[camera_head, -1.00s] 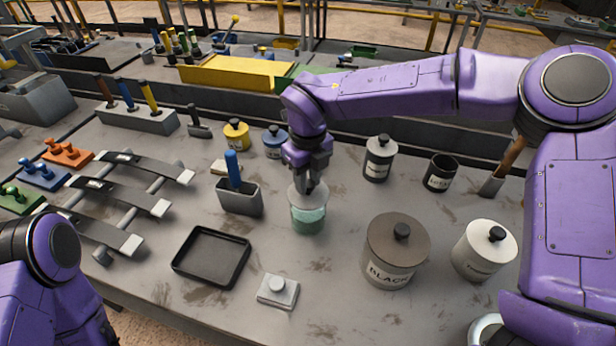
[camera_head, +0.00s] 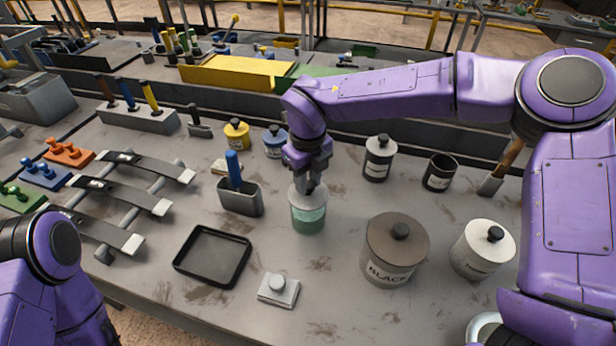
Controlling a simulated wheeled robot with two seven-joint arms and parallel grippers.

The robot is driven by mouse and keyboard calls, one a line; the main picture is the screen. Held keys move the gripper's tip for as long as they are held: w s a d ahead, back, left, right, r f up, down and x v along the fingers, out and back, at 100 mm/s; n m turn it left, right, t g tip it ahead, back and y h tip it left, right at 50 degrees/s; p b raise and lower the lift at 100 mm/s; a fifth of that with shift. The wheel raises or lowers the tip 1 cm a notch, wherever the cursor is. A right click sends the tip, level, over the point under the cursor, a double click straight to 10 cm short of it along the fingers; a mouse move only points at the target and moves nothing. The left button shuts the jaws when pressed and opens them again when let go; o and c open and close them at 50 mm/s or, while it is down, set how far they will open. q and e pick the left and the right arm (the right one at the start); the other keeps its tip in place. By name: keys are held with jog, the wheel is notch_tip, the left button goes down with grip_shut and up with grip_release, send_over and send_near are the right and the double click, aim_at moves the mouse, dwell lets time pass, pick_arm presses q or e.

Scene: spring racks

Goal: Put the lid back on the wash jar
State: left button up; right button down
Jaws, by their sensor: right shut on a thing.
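The wash jar (camera_head: 308,218) is a clear round jar with green liquid in its lower part. It stands upright near the middle of the bench. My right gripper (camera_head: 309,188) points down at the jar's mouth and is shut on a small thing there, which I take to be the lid. The fingers hide most of it, and I cannot tell whether it sits fully on the rim. My left arm shows at the lower left, but its gripper is out of view.
A grey block with a round knob (camera_head: 278,289) lies in front of the jar. A black tray (camera_head: 212,256) and a grey holder with a blue handle (camera_head: 240,197) stand left. The BLACK canister (camera_head: 394,252), a white canister (camera_head: 483,250) and a grey-white canister (camera_head: 379,160) stand right.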

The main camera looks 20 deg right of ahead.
dwell(0.7)
jog(key=shift+c, duration=1.1)
grip_release()
notch_tip(320, 180, up, 7)
jog(key=p, duration=0.7)
grip_shut()
jog(key=shift+f, duration=0.25)
dwell(0.9)
